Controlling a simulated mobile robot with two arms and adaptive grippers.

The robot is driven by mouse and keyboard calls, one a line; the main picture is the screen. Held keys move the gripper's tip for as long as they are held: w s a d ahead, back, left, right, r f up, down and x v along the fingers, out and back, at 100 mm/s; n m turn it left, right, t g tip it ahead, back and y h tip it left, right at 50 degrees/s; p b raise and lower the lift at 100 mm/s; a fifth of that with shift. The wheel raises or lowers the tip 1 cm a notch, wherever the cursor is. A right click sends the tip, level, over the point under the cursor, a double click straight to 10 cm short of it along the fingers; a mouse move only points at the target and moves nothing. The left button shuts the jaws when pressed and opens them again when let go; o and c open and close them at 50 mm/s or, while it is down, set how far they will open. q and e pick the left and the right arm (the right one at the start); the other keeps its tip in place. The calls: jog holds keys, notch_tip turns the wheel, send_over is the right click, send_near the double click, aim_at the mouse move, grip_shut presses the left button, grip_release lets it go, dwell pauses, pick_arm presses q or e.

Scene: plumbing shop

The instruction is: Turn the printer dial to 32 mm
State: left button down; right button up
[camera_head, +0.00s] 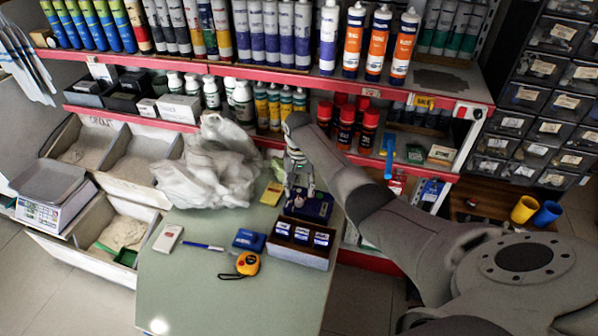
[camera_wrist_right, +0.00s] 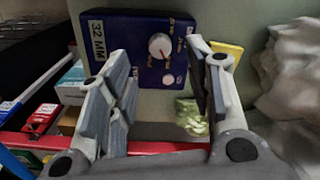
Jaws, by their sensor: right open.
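The printer (camera_head: 318,208) is a dark blue box at the back right of the green table. In the right wrist view its blue panel (camera_wrist_right: 130,27) carries a "32 MM" label (camera_wrist_right: 97,40) at the left, a white round dial (camera_wrist_right: 160,46) and a smaller pale knob (camera_wrist_right: 168,80). Small white scale marks beside the dial are too small to read, and I cannot tell its setting. My right gripper (camera_head: 300,193) points down over the printer. In the wrist view its open, empty fingers (camera_wrist_right: 157,50) stand on either side of the dial; contact cannot be told. My left gripper is out of view.
A tray (camera_head: 297,258) of small boxes stands in front of the printer. A crumpled pale bag (camera_head: 207,172) lies to its left, with a yellow pad (camera_head: 271,193) between. A tape measure (camera_head: 247,264) and a blue pen (camera_head: 203,246) lie nearer. Red-edged shelves (camera_head: 270,70) rise behind.

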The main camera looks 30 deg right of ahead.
aim_at(299, 201)
notch_tip(299, 201, up, 6)
dwell(0.8)
